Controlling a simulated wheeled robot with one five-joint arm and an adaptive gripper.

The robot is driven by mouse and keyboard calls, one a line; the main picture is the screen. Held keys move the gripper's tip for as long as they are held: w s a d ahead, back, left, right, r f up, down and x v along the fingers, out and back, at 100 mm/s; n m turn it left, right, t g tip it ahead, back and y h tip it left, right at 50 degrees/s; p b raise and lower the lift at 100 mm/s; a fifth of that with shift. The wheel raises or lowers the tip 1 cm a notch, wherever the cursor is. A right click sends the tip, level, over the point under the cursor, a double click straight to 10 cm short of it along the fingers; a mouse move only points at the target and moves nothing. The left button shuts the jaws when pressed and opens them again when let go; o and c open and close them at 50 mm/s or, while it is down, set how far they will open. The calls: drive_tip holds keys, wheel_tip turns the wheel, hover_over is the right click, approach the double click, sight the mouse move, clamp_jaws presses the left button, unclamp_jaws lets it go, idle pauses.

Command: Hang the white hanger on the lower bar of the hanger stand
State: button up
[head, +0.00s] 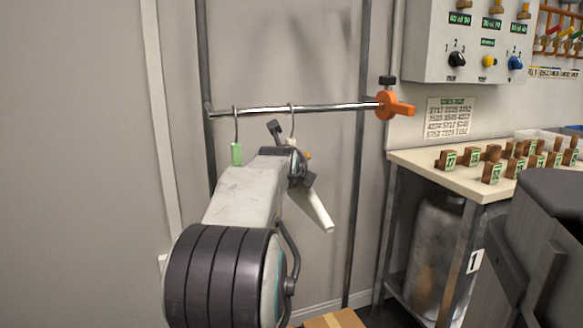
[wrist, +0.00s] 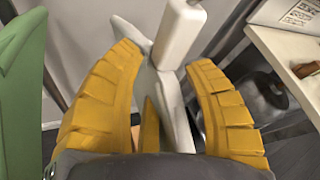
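The white hanger (head: 316,211) is partly hidden behind my arm in the head view. Its thin hook (head: 291,118) reaches up to the metal bar (head: 335,107) and appears to loop over it. In the wrist view the white hanger (wrist: 181,32) stands between the yellow fingers of my gripper (wrist: 166,62). The fingers are spread, with a visible gap on the right side of the hanger. In the head view my gripper (head: 300,168) is just below the bar, its fingers mostly hidden. A green hanger (head: 237,154) hangs on the same bar to the left, also in the wrist view (wrist: 22,85).
An orange clamp (head: 388,105) sits at the bar's right end, by the stand's upright post (head: 358,190). To the right are a table (head: 425,160) with several wooden blocks and a grey control box (head: 455,40). A cardboard box (head: 335,319) is on the floor.

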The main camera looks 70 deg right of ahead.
drive_tip(key=shift+a, duration=0.1)
drive_tip(key=v, duration=1.2)
drive_tip(key=shift+r, duration=0.1)
drive_tip(key=w+a+r+n+t+y+p, duration=0.2)
drive_tip(key=w+a+r+n+y+p, duration=0.1)
drive_tip(key=w+a+n+p, duration=0.5)
drive_tip(key=w+a+r+n+t+y+p, duration=0.2)
drive_tip(key=w+a+n+y+p, duration=0.1)
drive_tip(key=w+a+n+p, duration=0.5)
drive_tip(key=w+a+r+n+y+p, duration=0.1)
drive_tip(key=a+r+n+y+p, duration=0.25)
drive_tip(key=a+n+p, duration=0.85)
drive_tip(key=s+a+r+n+g+y+p, duration=0.1)
drive_tip(key=s+a+n+p, duration=0.1)
drive_tip(key=a+n+p, duration=0.2)
drive_tip(key=s+a+r+n+g+y+p, duration=0.1)
drive_tip(key=s+a+n+y+p, duration=0.1)
drive_tip(key=a+n, duration=0.5)
drive_tip(key=s+a+r+n+g+y+p, duration=0.1)
drive_tip(key=s+a+r+n+p, duration=0.1)
drive_tip(key=s+a+n+p, duration=0.2)
drive_tip(key=shift+s+a+r+n+y+p, duration=0.1)
drive_tip(key=shift+a+n+y+p, duration=0.05)
drive_tip(key=shift+a+n+p, duration=0.45)
drive_tip(key=shift+s+a+n+y+p, duration=0.1)
drive_tip(key=shift+a+n+p, duration=0.3)
drive_tip(key=shift+p, duration=0.3)
